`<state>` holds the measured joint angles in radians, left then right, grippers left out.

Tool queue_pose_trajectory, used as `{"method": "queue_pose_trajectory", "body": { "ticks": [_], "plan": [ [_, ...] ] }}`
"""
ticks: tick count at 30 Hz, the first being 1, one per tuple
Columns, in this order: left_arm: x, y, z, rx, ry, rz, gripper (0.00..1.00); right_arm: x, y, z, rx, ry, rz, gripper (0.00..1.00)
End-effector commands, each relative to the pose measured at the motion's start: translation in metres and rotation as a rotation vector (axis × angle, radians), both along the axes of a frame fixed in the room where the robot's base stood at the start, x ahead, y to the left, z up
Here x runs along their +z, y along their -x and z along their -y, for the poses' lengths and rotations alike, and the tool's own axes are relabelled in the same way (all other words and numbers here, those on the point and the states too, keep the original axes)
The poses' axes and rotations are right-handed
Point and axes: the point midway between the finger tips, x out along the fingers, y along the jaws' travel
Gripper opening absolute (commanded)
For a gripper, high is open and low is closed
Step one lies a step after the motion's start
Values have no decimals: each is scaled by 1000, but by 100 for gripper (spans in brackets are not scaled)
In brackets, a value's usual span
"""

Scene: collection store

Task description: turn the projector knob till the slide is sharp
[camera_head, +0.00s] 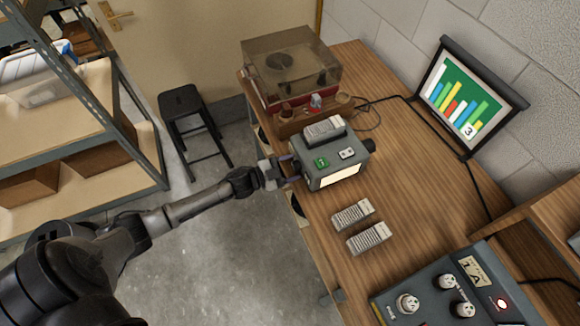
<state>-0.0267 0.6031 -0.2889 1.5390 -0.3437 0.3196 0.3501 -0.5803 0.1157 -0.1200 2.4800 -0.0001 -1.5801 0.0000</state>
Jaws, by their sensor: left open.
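The grey projector (338,172) stands on the wooden bench, with a green label, a small switch plate and a lit pale panel on its front. A grey ribbed slide tray (324,129) sits on top of it, and a dark lens sticks out to its right. The screen (465,98) at the right shows a coloured bar chart with a 3, and its edges look sharp at this size. My left gripper (291,169) is open at the projector's left side. I cannot make out a focus knob there, nor whether the fingers touch anything. My right gripper is not in view.
Two ribbed trays (352,215) lie in front of the projector. A record player (290,75) with a clear lid stands behind it. A control box (455,290) with white knobs is at the lower right. A black stool (180,103) and shelving (95,110) stand left.

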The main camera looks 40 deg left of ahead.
Motion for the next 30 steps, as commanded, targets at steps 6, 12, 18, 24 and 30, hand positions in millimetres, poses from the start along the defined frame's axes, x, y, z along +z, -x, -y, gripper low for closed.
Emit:
{"method": "queue_pose_trajectory", "body": {
  "ticks": [6,12,18,24,30],
  "plan": [
    [-1,11,-6,0,0,-2,60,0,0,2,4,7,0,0],
    [-1,44,-22,0,-1,-4,60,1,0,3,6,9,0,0],
    [1,79,-40,-1,-1,-4,60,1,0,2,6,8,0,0],
    [1,105,-54,0,0,-2,60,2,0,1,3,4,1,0],
    [2,119,-61,-1,1,-1,60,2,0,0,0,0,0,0]
  ]
}}
